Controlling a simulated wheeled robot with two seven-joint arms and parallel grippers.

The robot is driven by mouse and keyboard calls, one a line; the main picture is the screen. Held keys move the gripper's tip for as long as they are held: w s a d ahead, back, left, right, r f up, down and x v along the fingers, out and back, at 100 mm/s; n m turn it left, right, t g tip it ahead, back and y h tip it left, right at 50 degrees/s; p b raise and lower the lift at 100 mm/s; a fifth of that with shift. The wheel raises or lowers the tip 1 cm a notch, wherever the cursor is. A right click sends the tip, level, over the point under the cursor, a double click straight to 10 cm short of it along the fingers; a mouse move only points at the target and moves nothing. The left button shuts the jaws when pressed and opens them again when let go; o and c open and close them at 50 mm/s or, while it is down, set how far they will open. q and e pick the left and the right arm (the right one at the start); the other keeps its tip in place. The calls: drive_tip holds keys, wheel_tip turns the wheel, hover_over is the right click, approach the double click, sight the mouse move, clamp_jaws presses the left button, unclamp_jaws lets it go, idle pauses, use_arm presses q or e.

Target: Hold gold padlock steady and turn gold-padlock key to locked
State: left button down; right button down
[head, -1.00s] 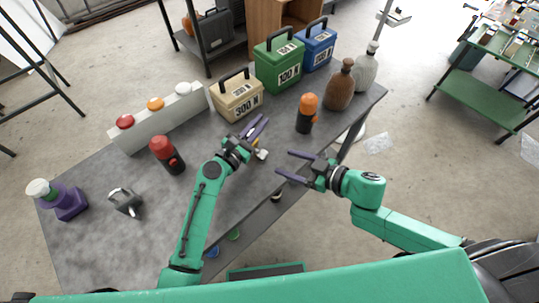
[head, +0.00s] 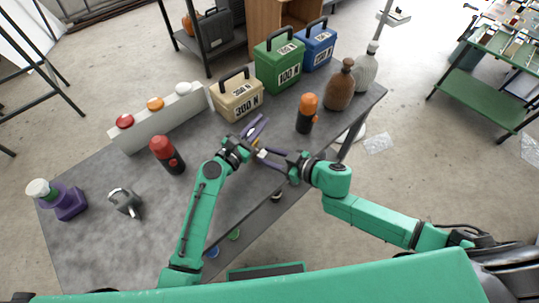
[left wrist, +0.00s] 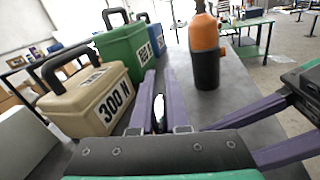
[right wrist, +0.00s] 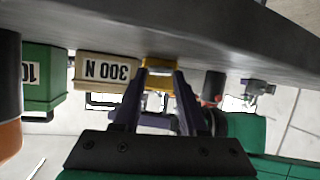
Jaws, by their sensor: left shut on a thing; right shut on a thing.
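The gold padlock (right wrist: 158,66) shows as a gold strip beyond my right fingertips in the right wrist view. In the head view it is mostly covered by the grippers. My left gripper (head: 258,127) is shut on it from the left; its purple fingers rise beside the 300 N box in the left wrist view (left wrist: 158,100). My right gripper (head: 268,160) has its fingertips at the padlock's near side, shut on the key, also seen in the right wrist view (right wrist: 160,82). A small pale piece (head: 263,153) shows between the grippers. The key's turn angle is hidden.
Behind stand a tan 300 N box (head: 238,100), a green box (head: 279,66) and a blue box (head: 318,50). An orange-topped cylinder (head: 307,115) and bottles (head: 340,88) stand right. A red-topped cylinder (head: 167,155) and a grey padlock-like piece (head: 124,201) are left.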

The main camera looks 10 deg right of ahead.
drive_tip(key=shift+s+a+n+t+h, duration=0.2)
drive_tip(key=shift+n+t+h, duration=0.5)
drive_tip(key=shift+n, duration=0.1)
drive_tip(key=shift+c, duration=2.2)
unclamp_jaws()
drive_tip(key=shift+d, duration=0.1)
